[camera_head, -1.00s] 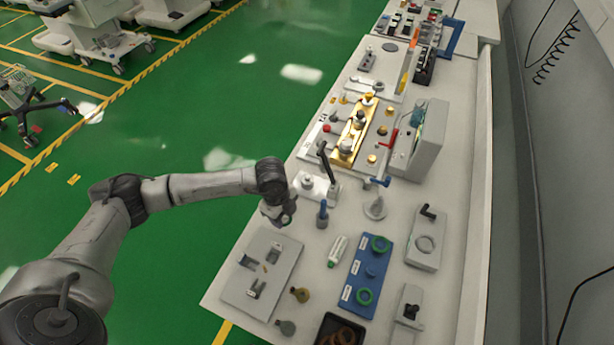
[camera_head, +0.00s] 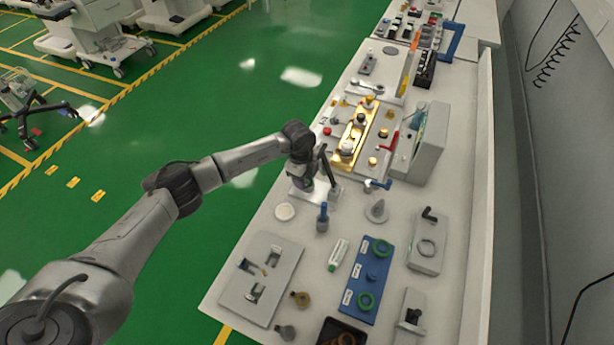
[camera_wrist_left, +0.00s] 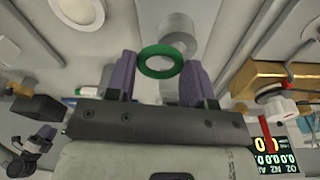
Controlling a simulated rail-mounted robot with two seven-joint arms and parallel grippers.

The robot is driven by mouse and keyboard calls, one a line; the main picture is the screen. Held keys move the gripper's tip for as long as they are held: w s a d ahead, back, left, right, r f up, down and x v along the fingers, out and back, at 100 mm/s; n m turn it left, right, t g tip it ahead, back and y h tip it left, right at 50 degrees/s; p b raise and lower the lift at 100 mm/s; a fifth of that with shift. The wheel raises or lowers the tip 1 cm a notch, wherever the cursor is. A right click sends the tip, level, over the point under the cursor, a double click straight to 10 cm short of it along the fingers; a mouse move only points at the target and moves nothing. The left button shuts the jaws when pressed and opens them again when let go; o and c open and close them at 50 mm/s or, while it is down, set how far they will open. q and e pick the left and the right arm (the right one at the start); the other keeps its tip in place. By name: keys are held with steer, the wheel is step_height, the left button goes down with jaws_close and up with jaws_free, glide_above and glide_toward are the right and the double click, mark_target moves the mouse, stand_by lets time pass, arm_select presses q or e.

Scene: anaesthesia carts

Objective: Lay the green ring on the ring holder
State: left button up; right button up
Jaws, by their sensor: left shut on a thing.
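My left gripper (camera_head: 304,182) is over a white base (camera_head: 298,196) near the left edge of the bench. In the left wrist view, its two purple fingers (camera_wrist_left: 159,64) are shut on a green ring (camera_wrist_left: 143,56). A grey cylinder (camera_wrist_left: 176,28) shows behind the ring, and the ring looks apart from it. In the head view the held ring is hidden by the gripper. I cannot tell for certain which fixture is the ring holder.
A dark lever post (camera_head: 329,170) stands close right of the gripper. A blue-topped peg (camera_head: 322,217) and a white disc (camera_head: 285,212) are nearer. A gold fixture (camera_head: 352,139) and a grey box (camera_head: 430,142) stand beyond. A grey plate (camera_head: 262,277) lies at the near left.

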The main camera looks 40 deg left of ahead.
arm_select(q)
steer(key=shift+w+a, duration=0.2)
steer(key=shift+w, duration=0.85)
steer(key=shift+f, duration=0.5)
steer(key=shift+s+f, duration=0.25)
steer(key=shift+f, duration=0.05)
steer(key=shift+w, duration=0.1)
steer(key=shift+f, duration=0.1)
steer(key=o, duration=0.9)
